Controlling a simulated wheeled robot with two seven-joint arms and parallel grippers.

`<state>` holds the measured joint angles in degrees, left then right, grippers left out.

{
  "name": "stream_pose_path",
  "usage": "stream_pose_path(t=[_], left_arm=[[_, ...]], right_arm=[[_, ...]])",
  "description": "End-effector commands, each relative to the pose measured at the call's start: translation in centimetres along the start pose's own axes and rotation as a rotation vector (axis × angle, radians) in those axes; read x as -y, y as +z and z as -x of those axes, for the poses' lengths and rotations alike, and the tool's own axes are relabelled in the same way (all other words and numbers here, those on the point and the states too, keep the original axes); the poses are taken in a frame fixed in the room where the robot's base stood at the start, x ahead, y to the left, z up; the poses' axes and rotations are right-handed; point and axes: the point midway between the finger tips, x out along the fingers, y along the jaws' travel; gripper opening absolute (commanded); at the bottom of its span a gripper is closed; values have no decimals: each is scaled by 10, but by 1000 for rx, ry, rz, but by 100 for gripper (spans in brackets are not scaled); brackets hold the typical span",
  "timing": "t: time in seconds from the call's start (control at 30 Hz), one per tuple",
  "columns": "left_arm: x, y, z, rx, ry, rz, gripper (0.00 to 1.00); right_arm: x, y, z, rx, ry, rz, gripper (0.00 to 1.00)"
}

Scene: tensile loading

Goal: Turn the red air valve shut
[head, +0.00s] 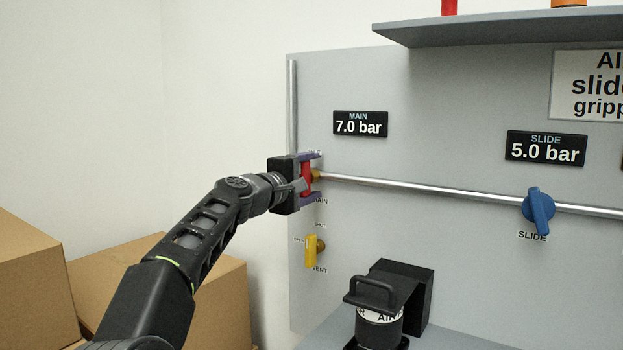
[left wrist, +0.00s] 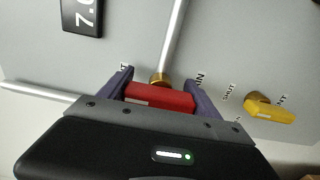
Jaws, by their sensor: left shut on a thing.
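The red air valve handle (head: 306,179) is on the grey panel at the left end of a silver pipe, below the MAIN display, which reads 7.0 bar. In the head view the handle looks upright, across the pipe. My left gripper (head: 311,179) is shut on the red handle. In the left wrist view the red handle (left wrist: 160,97) lies between the two purple fingers of the gripper (left wrist: 160,92), in front of a brass fitting (left wrist: 160,79). The fingers partly hide the labels around the valve. My right gripper is not in view.
A yellow VENT valve (head: 311,251) sits just below the red one. A blue SLIDE valve (head: 538,207) is farther right, under a 5.0 bar display (head: 545,148). A black device with a handle (head: 380,308) stands below. Cardboard boxes (head: 215,290) are at lower left.

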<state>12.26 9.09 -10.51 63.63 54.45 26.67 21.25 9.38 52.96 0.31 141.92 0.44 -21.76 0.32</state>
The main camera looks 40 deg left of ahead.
Motion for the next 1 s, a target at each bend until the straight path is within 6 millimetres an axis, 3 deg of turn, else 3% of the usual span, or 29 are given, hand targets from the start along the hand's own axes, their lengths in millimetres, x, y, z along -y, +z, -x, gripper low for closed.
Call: stream_pose_path(t=[0.13,0.17,0.4,0.77,1.0], left_arm=[[1,1,0,2,-3,1,32],[1,1,0,2,-3,2,74],[1,0,0,1,-2,2,94],[0,0,5,0,0,3,95],[0,-1,37,-1,1,3,95]], right_arm=[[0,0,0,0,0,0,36],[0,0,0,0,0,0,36],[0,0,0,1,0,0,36],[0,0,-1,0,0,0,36],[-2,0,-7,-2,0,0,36]])
